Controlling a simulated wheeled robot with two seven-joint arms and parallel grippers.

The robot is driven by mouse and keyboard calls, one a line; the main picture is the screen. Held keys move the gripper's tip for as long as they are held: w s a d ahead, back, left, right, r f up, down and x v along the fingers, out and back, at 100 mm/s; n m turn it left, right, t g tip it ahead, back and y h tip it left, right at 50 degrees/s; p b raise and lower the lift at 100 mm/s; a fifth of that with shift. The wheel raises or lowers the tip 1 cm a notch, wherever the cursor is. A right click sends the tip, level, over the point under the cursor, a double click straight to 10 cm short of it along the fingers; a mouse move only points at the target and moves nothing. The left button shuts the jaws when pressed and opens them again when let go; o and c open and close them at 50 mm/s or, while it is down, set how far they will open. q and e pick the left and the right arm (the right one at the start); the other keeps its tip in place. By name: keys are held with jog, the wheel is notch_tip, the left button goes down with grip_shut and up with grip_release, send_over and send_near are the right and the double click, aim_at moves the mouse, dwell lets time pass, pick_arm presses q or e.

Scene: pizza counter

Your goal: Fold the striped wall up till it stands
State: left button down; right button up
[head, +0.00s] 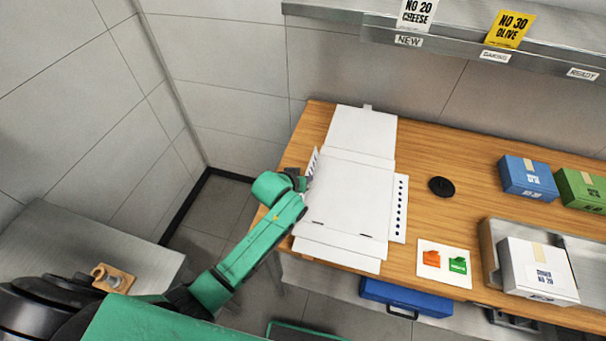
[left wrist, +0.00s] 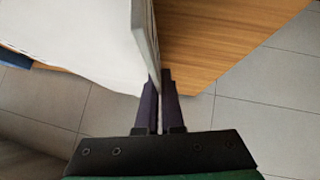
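The white pizza box blank (head: 350,190) lies opened out on the wooden counter, with its lid panel (head: 360,135) flat toward the back. The striped wall (head: 313,163) is on the blank's left side and stands up from the base, steeply tilted or near upright; its stripes show just above my gripper. My left gripper (head: 299,182) is at this wall, at the counter's left edge. In the left wrist view the two dark fingers (left wrist: 159,98) are close together with the thin wall (left wrist: 146,45) between them. The dotted wall (head: 400,208) on the right lies flat. My right gripper is not seen.
A black disc (head: 441,186) lies right of the blank. A card with orange and green pieces (head: 444,262) is at the front. Blue (head: 527,177), green (head: 580,188) and white (head: 538,270) boxes stand at right. A shelf (head: 450,45) overhangs the back.

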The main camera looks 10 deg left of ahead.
pick_arm(q)
jog(key=shift+d+m+y, duration=0.45)
jog(key=shift+m+y, duration=0.25)
jog(key=shift+y, duration=0.5)
jog(key=c, duration=1)
grip_release()
jog(key=shift+c, duration=0.2)
jog(key=b+v, duration=0.2)
jog(key=v, duration=1.2)
jog(key=shift+s+r, duration=0.2)
jog(key=shift+a, duration=0.1)
